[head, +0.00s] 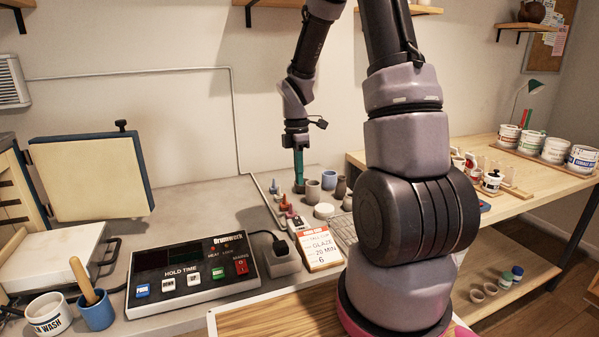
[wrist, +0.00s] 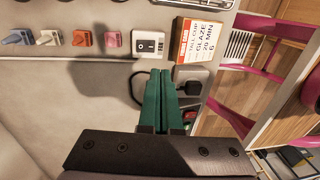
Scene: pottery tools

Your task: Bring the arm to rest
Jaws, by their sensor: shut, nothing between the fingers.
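My arm rises at the right of the middle in the head view and bends over, its far end hanging down above the bench. My gripper (head: 298,172) has green fingers that point down, close to the small pots and bottles at the back of the bench. In the wrist view the gripper's green fingers (wrist: 160,76) lie side by side, shut, with nothing held.
The control box (head: 192,272) stands at the front of the bench, with the glaze card (head: 319,247) to its right. A heat press (head: 90,180) stands open at left. A blue cup (head: 96,312) holds a wooden-handled tool. White tubs (head: 555,149) line the right table. Bare bench lies behind the box.

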